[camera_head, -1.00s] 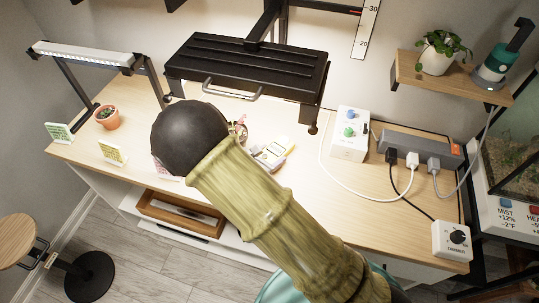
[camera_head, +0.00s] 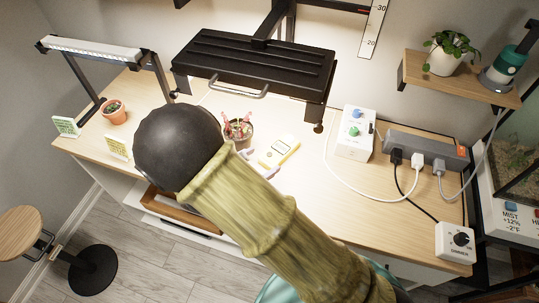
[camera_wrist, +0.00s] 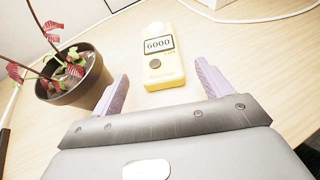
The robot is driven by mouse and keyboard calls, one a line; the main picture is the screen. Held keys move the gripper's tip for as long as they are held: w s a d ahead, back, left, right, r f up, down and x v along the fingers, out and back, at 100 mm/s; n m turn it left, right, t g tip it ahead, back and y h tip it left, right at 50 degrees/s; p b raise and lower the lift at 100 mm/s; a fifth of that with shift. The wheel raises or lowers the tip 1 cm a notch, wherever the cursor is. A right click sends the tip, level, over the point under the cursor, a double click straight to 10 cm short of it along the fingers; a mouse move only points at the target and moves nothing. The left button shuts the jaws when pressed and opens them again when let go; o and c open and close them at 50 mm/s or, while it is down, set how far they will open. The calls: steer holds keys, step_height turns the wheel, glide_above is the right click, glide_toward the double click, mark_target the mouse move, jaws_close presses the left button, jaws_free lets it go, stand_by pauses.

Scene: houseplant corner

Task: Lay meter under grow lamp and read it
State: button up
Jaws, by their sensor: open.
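The yellow meter (camera_wrist: 160,65) lies on the table, face up, with its display reading 6000 in the wrist view. It also shows in the head view (camera_head: 278,151), on the brightly lit table beneath the front right of the black grow lamp (camera_head: 255,65). My gripper (camera_wrist: 162,82) is open, its two lilac fingers apart on either side of the meter's near end, with clear gaps to it. In the head view my gripper's fingertips (camera_head: 262,169) show just in front of the meter; my arm hides the rest of the gripper.
A potted plant with red traps (camera_wrist: 75,78) stands close to the left finger. A white control box (camera_head: 354,135) and a power strip (camera_head: 425,148) with cables lie to the right. A small cactus pot (camera_head: 114,112) stands at the left.

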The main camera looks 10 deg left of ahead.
steer(key=v, duration=0.5)
steer(key=shift+w, duration=0.1)
steer(key=shift+w, duration=0.1)
steer(key=shift+s+a, duration=0.15)
steer(key=shift+s, duration=0.1)
steer(key=shift+w, duration=0.15)
steer(key=shift+d, duration=0.2)
